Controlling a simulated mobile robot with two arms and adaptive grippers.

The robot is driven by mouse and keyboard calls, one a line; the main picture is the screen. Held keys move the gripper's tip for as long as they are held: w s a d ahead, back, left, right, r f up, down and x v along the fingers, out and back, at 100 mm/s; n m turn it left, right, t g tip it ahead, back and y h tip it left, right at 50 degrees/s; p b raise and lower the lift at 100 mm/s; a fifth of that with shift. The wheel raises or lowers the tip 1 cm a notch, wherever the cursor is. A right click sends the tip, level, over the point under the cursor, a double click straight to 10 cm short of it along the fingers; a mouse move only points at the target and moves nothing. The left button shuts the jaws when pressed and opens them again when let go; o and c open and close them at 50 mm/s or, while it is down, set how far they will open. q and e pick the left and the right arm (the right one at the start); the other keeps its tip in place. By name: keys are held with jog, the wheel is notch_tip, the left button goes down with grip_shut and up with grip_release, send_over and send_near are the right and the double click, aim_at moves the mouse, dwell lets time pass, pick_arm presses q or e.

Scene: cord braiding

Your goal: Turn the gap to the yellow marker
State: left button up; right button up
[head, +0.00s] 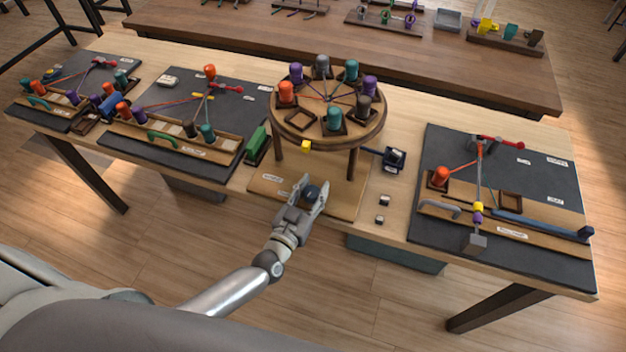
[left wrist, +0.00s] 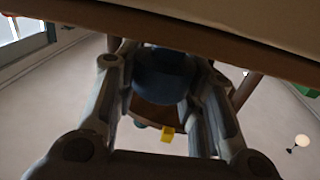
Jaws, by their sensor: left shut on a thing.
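The round wooden braiding disk (head: 279,121) stands on legs over a wooden base. Orange, purple, grey and teal bobbins sit around it, with cords running to its middle. The gap, an empty square slot (head: 300,118), is at the front left of the disk. The yellow marker (head: 306,146) is below the front rim, close to the gap and slightly right of it; it also shows in the left wrist view (left wrist: 167,133). My left gripper (head: 314,193) is shut on a dark blue knob (head: 312,191) at the front, which also shows between the fingers (left wrist: 160,78).
Dark boards with bobbins and cords lie to the left (head: 170,105) and right (head: 440,150). A green block (head: 257,143) is left of the stand. A dark blue box (head: 395,158) and two small cubes are right of it. Another table is behind.

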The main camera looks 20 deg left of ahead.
pick_arm(q)
jog(key=n+y+p, duration=0.1)
jog(key=n+y, duration=0.1)
jog(key=y, duration=0.1)
jog(key=shift+n+y+p, duration=0.45)
jog(key=shift+n+y, duration=0.35)
jog(key=shift+y, duration=0.8)
jog(key=o, duration=1)
jog(key=shift+o, duration=0.2)
jog(key=s+d, duration=0.2)
jog(key=s, duration=0.9)
jog(key=shift+s, duration=0.4)
